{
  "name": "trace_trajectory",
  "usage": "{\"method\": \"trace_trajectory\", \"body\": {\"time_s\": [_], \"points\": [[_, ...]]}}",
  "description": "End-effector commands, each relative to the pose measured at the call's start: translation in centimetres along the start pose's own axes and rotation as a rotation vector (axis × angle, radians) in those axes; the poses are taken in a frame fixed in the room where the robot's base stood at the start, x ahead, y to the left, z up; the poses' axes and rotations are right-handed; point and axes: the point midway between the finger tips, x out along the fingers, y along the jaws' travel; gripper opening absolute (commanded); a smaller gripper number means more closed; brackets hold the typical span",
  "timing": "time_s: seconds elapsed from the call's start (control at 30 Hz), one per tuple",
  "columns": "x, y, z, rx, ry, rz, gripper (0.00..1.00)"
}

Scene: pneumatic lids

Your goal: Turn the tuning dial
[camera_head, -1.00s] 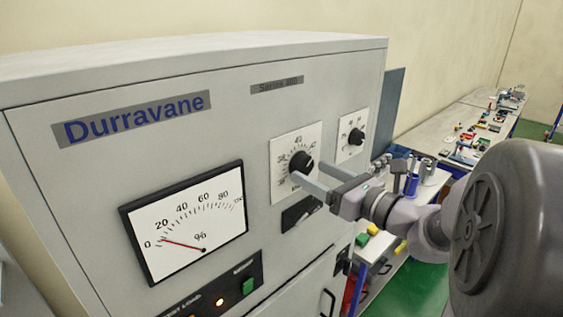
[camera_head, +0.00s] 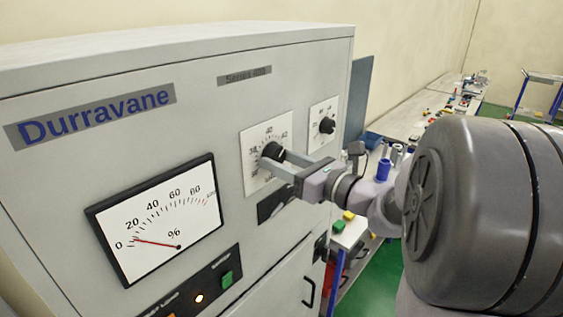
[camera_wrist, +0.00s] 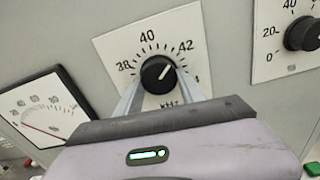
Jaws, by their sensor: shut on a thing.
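The tuning dial (camera_head: 272,152) is a round black knob on a white scale plate marked 38, 40, 42 and kHz, on the front of a grey Durravane cabinet. In the wrist view the dial (camera_wrist: 158,74) shows a white pointer line aimed up and right, between 40 and 42. My gripper (camera_head: 277,160) is shut on the dial, one finger on each side of it. The fingers also show in the wrist view (camera_wrist: 158,88). A percent meter (camera_head: 158,222) on the cabinet has its red needle low, between 0 and 20.
A second black knob (camera_head: 326,125) on its own plate sits right of the dial. A lit orange lamp (camera_head: 199,298) and a green button (camera_head: 226,279) are below the meter. Benches with small parts (camera_head: 440,108) stand behind at the right.

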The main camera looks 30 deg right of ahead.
Motion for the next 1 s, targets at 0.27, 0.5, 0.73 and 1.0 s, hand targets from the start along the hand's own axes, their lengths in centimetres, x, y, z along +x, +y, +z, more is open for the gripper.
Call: {"method": "trace_trajectory", "body": {"time_s": [0.27,0.5,0.73,1.0], "points": [[0.00,-0.14,-0.43,-0.136,-0.003,0.000,0.05],[0.00,-0.25,-0.63,-0.351,-0.003,0.000,0.05],[-0.01,-0.33,-0.61,-0.571,-0.003,0.000,0.05],[0.00,-0.44,-0.55,-0.828,-0.003,0.000,0.05]]}}
